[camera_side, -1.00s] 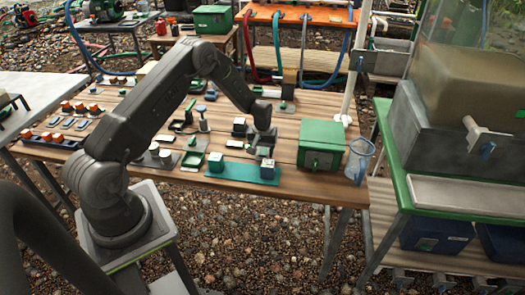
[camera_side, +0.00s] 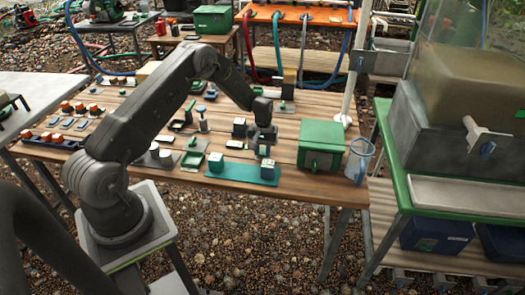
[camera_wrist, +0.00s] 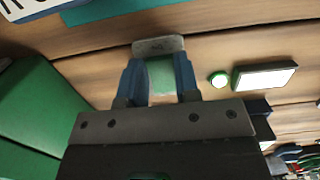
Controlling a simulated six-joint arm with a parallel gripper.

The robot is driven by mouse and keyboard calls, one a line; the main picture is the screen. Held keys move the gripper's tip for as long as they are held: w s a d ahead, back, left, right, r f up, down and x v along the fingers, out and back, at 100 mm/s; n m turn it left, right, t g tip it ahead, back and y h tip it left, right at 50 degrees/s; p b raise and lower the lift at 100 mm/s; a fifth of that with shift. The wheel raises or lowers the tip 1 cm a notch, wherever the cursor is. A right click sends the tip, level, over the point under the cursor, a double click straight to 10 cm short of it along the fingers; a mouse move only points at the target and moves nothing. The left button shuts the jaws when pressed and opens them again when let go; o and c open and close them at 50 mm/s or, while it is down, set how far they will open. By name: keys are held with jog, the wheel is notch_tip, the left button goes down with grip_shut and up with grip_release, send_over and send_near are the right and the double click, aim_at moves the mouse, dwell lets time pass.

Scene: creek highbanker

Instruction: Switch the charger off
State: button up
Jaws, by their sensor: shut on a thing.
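My gripper (camera_side: 263,152) is at the right part of the wooden bench, just behind a teal mat, pointing down. In the wrist view its blue fingers (camera_wrist: 158,68) are closed on both sides of a pale green block (camera_wrist: 161,80). A grey plate (camera_wrist: 158,46) shows just beyond the block. Right of the fingers are a round, glowing green light (camera_wrist: 218,80) and a bright white panel in a dark frame (camera_wrist: 265,77). I cannot tell for sure which of these parts belong to the charger. In the side view my gripper hides most of this spot.
A green box (camera_side: 321,146) stands close right of my gripper, with a clear blue jug (camera_side: 360,160) beyond it. Several small items crowd the bench to the left.

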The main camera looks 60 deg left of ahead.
aim_at(263, 151)
jog(key=o, duration=0.9)
jog(key=r, duration=0.9)
jog(key=w+a+r, duration=0.1)
jog(key=r, duration=0.3)
jog(key=shift+r, duration=0.4)
